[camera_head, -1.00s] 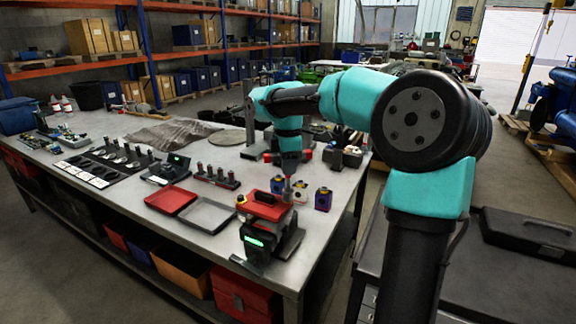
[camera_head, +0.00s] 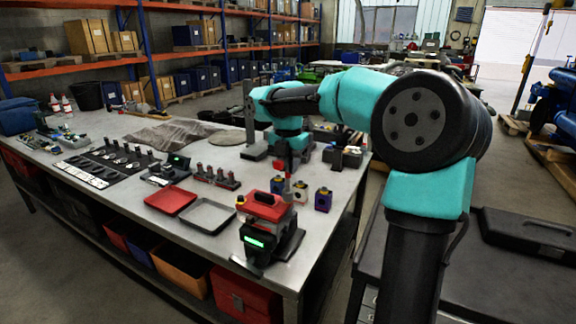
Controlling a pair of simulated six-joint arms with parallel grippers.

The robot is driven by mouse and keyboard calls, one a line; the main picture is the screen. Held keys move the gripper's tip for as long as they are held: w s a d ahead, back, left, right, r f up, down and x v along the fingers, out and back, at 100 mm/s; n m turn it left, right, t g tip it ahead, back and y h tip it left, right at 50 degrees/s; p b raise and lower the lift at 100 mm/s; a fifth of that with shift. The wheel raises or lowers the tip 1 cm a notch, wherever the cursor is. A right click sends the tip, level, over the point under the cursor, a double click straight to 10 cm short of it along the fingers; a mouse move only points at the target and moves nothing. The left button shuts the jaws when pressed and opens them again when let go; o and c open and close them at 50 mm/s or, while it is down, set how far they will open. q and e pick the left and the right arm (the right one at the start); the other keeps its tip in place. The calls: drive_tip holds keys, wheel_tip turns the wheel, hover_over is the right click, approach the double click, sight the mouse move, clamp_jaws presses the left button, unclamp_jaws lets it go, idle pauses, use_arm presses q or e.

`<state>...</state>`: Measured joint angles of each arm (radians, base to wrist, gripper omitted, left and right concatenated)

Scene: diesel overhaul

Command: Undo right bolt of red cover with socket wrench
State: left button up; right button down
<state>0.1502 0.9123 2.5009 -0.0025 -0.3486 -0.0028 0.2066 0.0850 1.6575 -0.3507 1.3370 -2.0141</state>
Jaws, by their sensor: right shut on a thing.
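The red cover (camera_head: 265,207) sits on top of a dark block with a lit green display, near the front right corner of the bench. A thin upright tool, seemingly the socket wrench (camera_head: 288,184), stands over the cover's right side. My right gripper (camera_head: 287,168) is shut on its upper part, under the teal and black wrist. The right bolt is too small or hidden to make out, so I cannot tell whether the socket sits on it. My left gripper is not in view.
Two small trays, one red (camera_head: 171,200) and one grey (camera_head: 206,215), lie left of the block. A rack of sockets (camera_head: 215,177) stands behind the trays. A metal post (camera_head: 250,120) rises behind my wrist.

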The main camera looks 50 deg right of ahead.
drive_tip(key=n, duration=0.8)
drive_tip(key=shift+n, duration=0.4)
drive_tip(key=shift+r, duration=0.8)
drive_tip(key=shift+m, duration=0.3)
